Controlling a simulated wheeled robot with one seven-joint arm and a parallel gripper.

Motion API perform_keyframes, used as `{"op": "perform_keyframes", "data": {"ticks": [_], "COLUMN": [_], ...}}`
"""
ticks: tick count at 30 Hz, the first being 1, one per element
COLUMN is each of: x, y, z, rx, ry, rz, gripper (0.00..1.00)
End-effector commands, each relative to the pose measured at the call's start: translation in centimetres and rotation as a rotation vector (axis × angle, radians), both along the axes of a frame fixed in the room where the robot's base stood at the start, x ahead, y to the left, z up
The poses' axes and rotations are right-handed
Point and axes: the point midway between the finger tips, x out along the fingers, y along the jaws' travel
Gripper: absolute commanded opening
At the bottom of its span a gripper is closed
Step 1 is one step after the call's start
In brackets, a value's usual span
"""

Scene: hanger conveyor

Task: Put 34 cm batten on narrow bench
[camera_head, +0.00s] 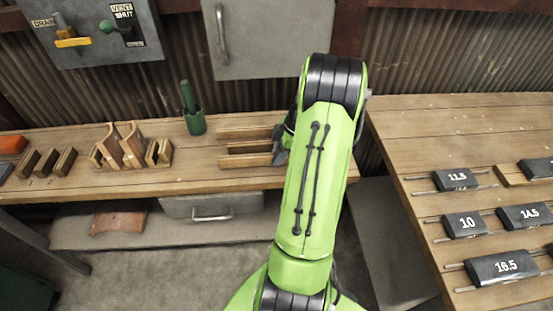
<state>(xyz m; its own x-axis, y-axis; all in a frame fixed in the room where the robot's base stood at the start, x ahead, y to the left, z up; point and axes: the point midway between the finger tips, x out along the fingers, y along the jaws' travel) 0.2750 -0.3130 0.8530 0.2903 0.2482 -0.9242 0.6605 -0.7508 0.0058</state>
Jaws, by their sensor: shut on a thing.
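The long wooden bench (200,182) along the back wall looks like the narrow bench. Parallel wooden battens (245,147) lie on it, left of my green arm. I cannot read a length on any of them, so I cannot tell which is 34 cm. My gripper (280,146) is a dark shape at their right ends, partly hidden behind my arm. It is shut on a wooden piece there; its fingertips and the exact grip are not clear.
A green cup-like holder (194,122) and a wooden rack (128,148) stand left of the battens. The wider table (420,135) at right carries dark blocks (465,224) marked with numbers. A gap separates bench and table.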

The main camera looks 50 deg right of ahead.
Motion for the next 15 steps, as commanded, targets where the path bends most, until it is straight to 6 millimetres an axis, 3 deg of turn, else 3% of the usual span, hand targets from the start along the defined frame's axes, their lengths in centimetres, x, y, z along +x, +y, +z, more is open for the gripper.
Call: {"op": "perform_keyframes", "data": {"ticks": [2, 11, 12, 15], "x": [0.01, 0.02, 0.01, 0.02], "y": [0.07, 0.02, 0.03, 0.03], "z": [-1.39, -1.57, -1.5, -1.45], "rx": [0.002, 0.0, 0.0, 0.0], "ry": [0.0, 0.0, 0.0, 0.0], "rz": [0.001, 0.001, 0.0, 0.0], "gripper": [0.0, 0.0, 0.28, 0.43]}}
